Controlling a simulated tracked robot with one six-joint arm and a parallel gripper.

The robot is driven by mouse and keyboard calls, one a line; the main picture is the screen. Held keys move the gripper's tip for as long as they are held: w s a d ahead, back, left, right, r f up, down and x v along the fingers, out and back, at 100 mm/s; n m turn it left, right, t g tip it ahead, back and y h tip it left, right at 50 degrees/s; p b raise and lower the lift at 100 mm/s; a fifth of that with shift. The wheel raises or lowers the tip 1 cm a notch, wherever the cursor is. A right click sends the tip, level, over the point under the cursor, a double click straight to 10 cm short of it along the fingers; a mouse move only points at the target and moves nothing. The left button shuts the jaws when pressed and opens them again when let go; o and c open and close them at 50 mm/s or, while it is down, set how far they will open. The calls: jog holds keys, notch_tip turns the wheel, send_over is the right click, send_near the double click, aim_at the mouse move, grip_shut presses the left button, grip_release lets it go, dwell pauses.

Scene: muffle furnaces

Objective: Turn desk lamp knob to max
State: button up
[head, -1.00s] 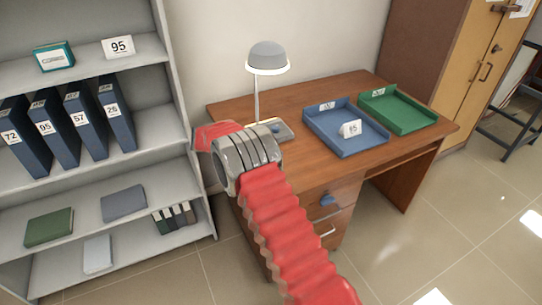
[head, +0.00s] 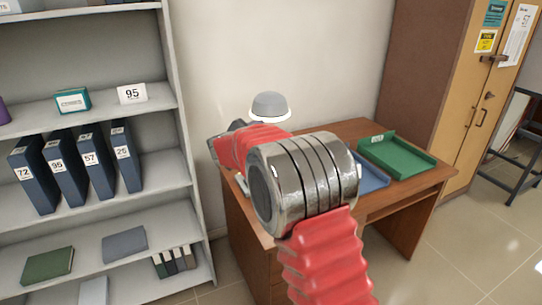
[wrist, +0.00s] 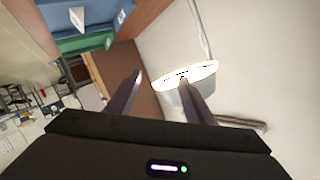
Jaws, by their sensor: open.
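The desk lamp stands on the wooden desk (head: 345,128). In the head view only its grey shade (head: 270,105) with a bright rim shows; my arm hides the stem and most of the base. In the wrist view the lamp shade (wrist: 172,97) appears upside down, its lit rim facing up, with the thin stem running to the top edge. My gripper (wrist: 160,78) is open and empty. Its right finger overlaps the shade in the picture; I cannot tell whether they touch. The lamp knob is not visible in either current view.
A green tray (head: 398,160) and a partly hidden blue tray (head: 372,177) are on the desk. A grey shelf (head: 165,95) with blue binders (head: 73,165) stands at the left. A wooden cabinet (head: 480,95) is at the right. Tiled floor is clear in front.

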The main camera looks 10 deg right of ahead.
jog(key=s+a+r+n+t+y, duration=0.2)
jog(key=a+r+n+t+y, duration=0.15)
jog(key=r, duration=0.35)
jog(key=s+a+r+n+g+y, duration=0.1)
jog(key=s+a+r+n+y, duration=0.2)
jog(key=s, duration=0.5)
jog(key=s+a+r+n+g+y, duration=0.1)
jog(key=s+a+r+n+y, duration=0.1)
jog(key=s+a+n+y, duration=0.45)
jog(key=s+d+f+g+h, duration=0.1)
jog(key=s+f, duration=0.4)
jog(key=s, duration=0.7)
jog(key=s+d+f+g+h, duration=0.1)
jog(key=s+d+f+g, duration=0.3)
jog(key=s, duration=0.7)
jog(key=s+d+f+g+h, duration=0.1)
jog(key=s+f, duration=0.5)
jog(key=s, duration=0.6)
jog(key=d+g, duration=0.1)
jog(key=d, duration=0.1)
jog(key=shift+s+d+f+n+g, duration=0.2)
jog(key=shift+s+d+n+g, duration=0.1)
jog(key=shift+n+g, duration=0.1)
jog(key=shift+c, duration=0.3)
